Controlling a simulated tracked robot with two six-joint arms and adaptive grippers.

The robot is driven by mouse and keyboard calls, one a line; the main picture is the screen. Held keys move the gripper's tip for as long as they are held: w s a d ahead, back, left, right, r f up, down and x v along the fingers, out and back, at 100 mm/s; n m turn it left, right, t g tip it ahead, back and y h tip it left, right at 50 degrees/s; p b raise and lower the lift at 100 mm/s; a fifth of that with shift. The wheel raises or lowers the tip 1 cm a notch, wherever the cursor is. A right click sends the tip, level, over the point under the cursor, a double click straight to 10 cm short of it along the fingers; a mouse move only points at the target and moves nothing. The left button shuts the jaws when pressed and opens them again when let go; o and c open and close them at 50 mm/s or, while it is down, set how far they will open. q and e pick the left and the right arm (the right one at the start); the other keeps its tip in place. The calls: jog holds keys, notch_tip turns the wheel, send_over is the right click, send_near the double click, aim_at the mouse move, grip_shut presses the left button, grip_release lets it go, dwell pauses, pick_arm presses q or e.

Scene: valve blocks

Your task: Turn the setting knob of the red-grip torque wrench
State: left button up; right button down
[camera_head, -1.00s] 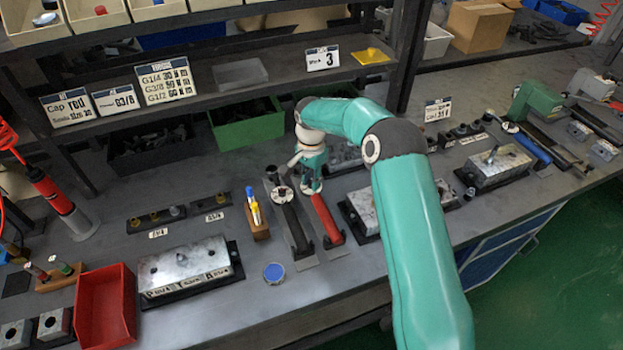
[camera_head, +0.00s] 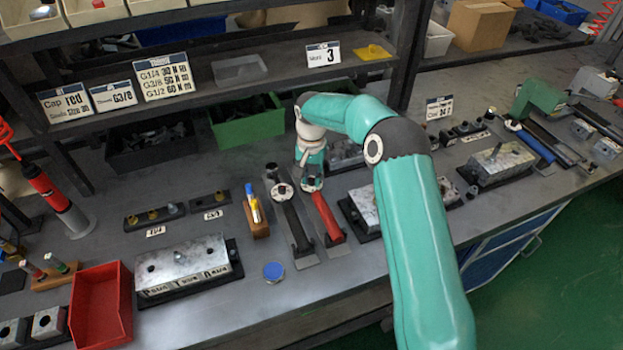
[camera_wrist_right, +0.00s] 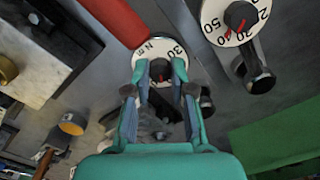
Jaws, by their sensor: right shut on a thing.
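The red-grip torque wrench (camera_head: 327,217) lies on the bench; its red grip (camera_wrist_right: 115,20) also shows in the right wrist view. Its white dial (camera_wrist_right: 156,52), with "30" and "N m" readable, lies at the fingertips of my right gripper (camera_wrist_right: 160,72). My right gripper (camera_head: 311,184) is over the dial end of this wrench, shut on the dark setting knob (camera_wrist_right: 160,67) at the dial's middle. The fingers hide part of the dial. My left gripper is in neither view.
A black-grip torque wrench (camera_head: 296,222) lies close to the left; its dial (camera_wrist_right: 236,20) shows in the wrist view. A metal valve block (camera_head: 365,205) stands to the right. A wooden holder (camera_head: 257,222) and a blue-topped round thing (camera_head: 273,271) are nearby.

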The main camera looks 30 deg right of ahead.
aim_at(312, 180)
jog(key=n, duration=0.5)
jog(key=shift+r+b, duration=0.1)
jog(key=shift+b, duration=0.2)
jog(key=shift+w, duration=0.1)
jog(key=c, duration=1.3)
grip_release()
jog(key=shift+o, duration=0.2)
notch_tip(312, 180, up, 12)
